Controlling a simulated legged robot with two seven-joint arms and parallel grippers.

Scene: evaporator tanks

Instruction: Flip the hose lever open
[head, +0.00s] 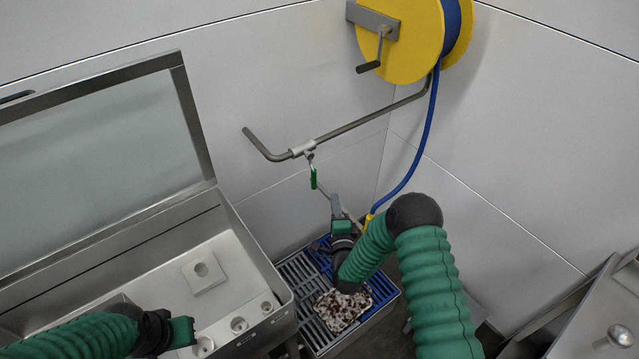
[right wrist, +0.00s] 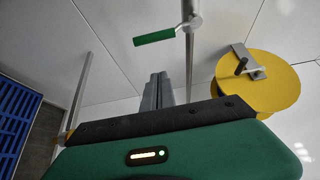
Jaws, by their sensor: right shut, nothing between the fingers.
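The hose lever is a green handle (head: 313,178) below the valve joint (head: 309,156) on the bent grey pipe. In the head view it points down; in the right wrist view the lever (right wrist: 154,37) extends left from its metal valve. My right gripper (head: 336,205) is just below and right of the lever in the head view. In the right wrist view its fingertips (right wrist: 157,78) are together, empty and apart from the lever. My left gripper (head: 183,332) is at the lower left over the open tank; its fingers are unclear.
A yellow reel (head: 402,40) with a blue hose (head: 421,145) hangs at the wall corner. The open steel tank (head: 280,285) is at left, its raised lid (head: 190,115) behind.

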